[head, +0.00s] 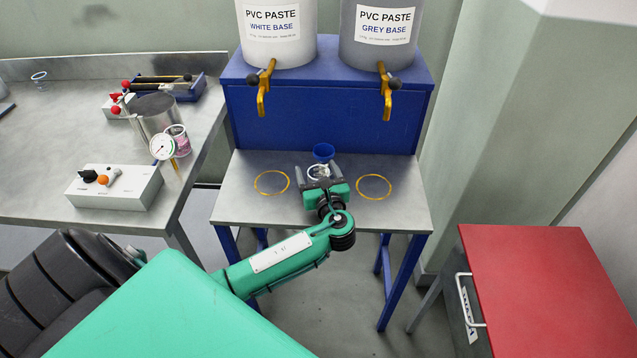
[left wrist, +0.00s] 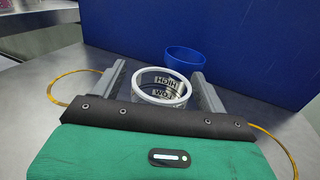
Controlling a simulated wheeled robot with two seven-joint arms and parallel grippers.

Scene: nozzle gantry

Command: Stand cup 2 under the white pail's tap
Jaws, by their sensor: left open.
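A clear cup with a white rim (head: 318,171) and dark print stands on the small steel table between the two yellow rings. In the left wrist view this cup (left wrist: 160,88) sits between the fingers of my left gripper (left wrist: 158,72). The left gripper (head: 318,173) is open, with a finger on either side of the cup; I cannot read a cup number. The white-base pail (head: 277,30) stands on the blue stand, its yellow tap (head: 264,90) above the left yellow ring (head: 256,187). That ring is empty. My right gripper is out of view.
A blue cup (head: 323,151) stands just behind the clear cup. The grey-base pail (head: 379,50) has a tap (head: 386,95) above the empty right ring (head: 357,188). A bench with a control box (head: 115,187) is left; a red-topped cabinet (head: 545,285) is right.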

